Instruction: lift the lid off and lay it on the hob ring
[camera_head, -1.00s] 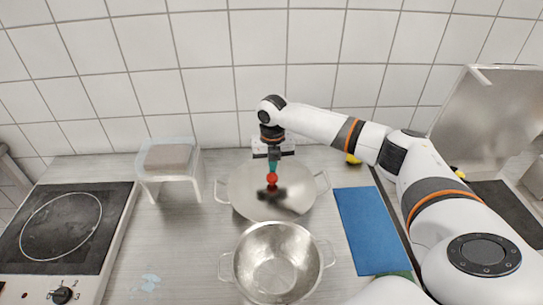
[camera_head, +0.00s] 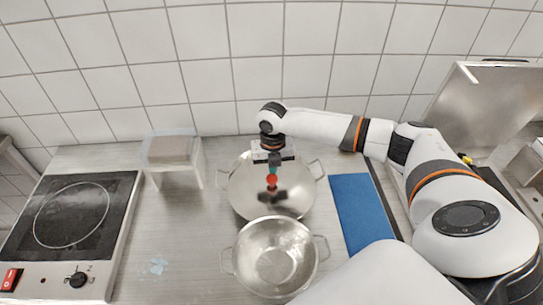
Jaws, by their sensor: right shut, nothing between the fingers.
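A round, shiny metal lid (camera_head: 245,195) lies over a wide pot with two side handles, against the back of the worktop. My right gripper (camera_head: 272,172) points down over the lid's middle, with its fingers together. A small red piece (camera_head: 272,180) shows at its tip; I cannot tell whether it touches the lid's knob. A dark patch on the lid below looks like a shadow or reflection. The hob (camera_head: 70,225) stands at the left, with a bare, pale ring (camera_head: 72,243) marked on its black top. My left gripper is out of view.
An open, empty metal pot (camera_head: 275,257) stands just in front of the lidded one. A blue board (camera_head: 361,213) lies to the right. Worktop between hob and pots is mostly clear.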

